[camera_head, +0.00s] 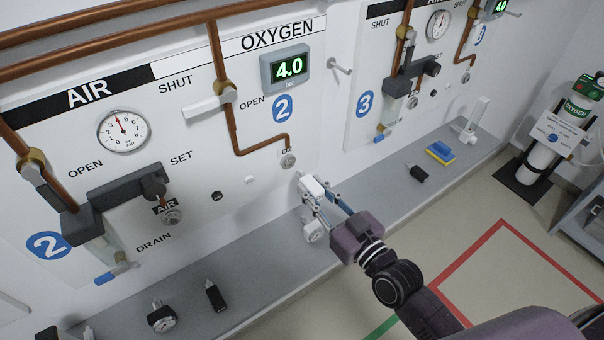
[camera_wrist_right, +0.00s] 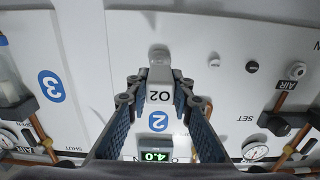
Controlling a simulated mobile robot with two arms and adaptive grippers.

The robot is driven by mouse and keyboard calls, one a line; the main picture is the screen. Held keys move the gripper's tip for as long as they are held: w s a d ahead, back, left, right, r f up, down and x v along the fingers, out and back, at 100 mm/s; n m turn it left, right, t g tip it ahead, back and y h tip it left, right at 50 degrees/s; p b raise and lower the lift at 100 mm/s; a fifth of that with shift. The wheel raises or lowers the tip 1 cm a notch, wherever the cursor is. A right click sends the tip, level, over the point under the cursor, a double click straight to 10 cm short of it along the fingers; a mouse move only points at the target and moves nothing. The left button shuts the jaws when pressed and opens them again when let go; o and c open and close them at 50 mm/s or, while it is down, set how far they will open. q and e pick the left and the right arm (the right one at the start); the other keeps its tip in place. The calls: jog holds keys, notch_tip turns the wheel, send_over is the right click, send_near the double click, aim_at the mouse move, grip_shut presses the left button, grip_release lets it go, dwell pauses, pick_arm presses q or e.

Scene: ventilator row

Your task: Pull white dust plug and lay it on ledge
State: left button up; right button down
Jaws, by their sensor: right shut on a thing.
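My right gripper (camera_head: 317,197) is shut on a white block (camera_head: 312,187), in front of the lower wall panel and above the ledge (camera_head: 255,267). In the right wrist view this block (camera_wrist_right: 160,75) sits between the fingertips, and the lettering O2 shows upside down there. A white rounded piece (camera_head: 313,231) shows just below the jaws; I cannot tell if it is joined to the block. A small white round plug (camera_head: 249,180) is on the panel, apart from the gripper; it also shows in the wrist view (camera_wrist_right: 214,62). My left gripper is not in view.
A round O2 port (camera_head: 288,160) is on the panel above the jaws. A gauge (camera_head: 161,317) and a black fitting (camera_head: 214,295) lie on the ledge at left. A black piece (camera_head: 417,172) and a yellow-blue block (camera_head: 440,152) are at right. Ledge between is mostly clear.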

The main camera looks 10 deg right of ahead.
aim_at(320, 197)
jog(key=shift+p+v, duration=0.45)
jog(key=shift+v, duration=2.35)
